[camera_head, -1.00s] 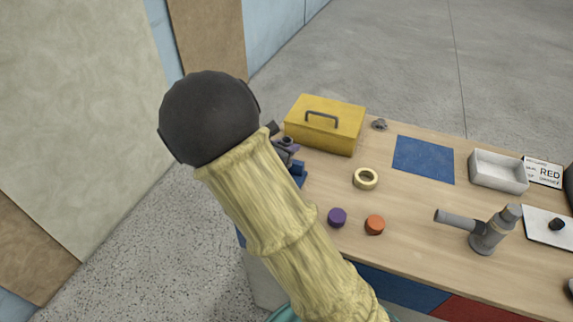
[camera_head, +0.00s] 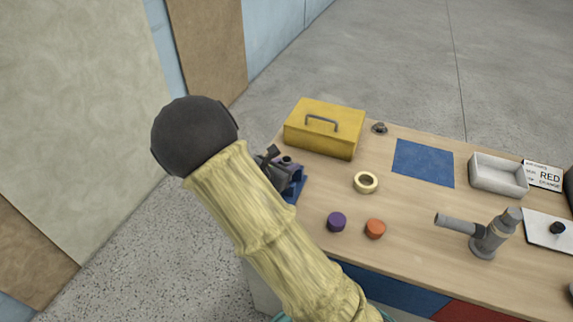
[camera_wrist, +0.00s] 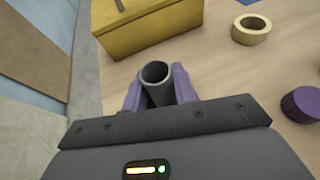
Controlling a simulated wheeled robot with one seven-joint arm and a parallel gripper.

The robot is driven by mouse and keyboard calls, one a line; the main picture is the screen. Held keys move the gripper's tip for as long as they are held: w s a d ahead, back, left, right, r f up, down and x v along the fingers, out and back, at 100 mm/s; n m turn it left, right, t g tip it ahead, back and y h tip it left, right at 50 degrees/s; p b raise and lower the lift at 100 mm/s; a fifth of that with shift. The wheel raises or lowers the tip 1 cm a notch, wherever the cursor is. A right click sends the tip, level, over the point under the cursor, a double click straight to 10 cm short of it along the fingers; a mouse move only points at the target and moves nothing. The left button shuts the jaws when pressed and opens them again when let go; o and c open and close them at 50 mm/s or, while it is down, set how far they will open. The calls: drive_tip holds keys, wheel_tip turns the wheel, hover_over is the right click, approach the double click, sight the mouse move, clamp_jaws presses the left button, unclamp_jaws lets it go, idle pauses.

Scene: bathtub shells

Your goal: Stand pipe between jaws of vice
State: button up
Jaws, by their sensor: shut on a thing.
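My gripper (camera_wrist: 160,94) has purple fingers shut on a grey pipe (camera_wrist: 155,73), whose open round end faces up in the wrist view. In the head view my gripper (camera_head: 285,168) is at the left end of the bench, partly hidden by my arm, with the pipe's dark top (camera_head: 287,159) just showing. A blue part, apparently the vice (camera_head: 293,191), shows just below my gripper. Its jaws are hidden, and I cannot tell whether the pipe's lower end is between them. The vice is not visible in the wrist view.
A yellow toolbox (camera_head: 325,128) stands close behind my gripper. A cream tape ring (camera_head: 365,182), a purple cap (camera_head: 337,221) and an orange cap (camera_head: 375,228) lie to the right. Farther right are a grey pipe fitting (camera_head: 487,236), a white tray (camera_head: 498,178) and a blue mat (camera_head: 423,163).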

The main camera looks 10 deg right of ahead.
drive_tip(key=shift+f, duration=0.1)
drive_tip(key=shift+f, duration=0.1)
drive_tip(key=o, duration=1)
drive_tip(key=shift+c, duration=0.2)
drive_tip(key=shift+r, duration=0.25)
drive_tip(key=v, duration=1.2)
drive_tip(key=shift+b, duration=0.35)
drive_tip(key=shift+f, duration=0.1)
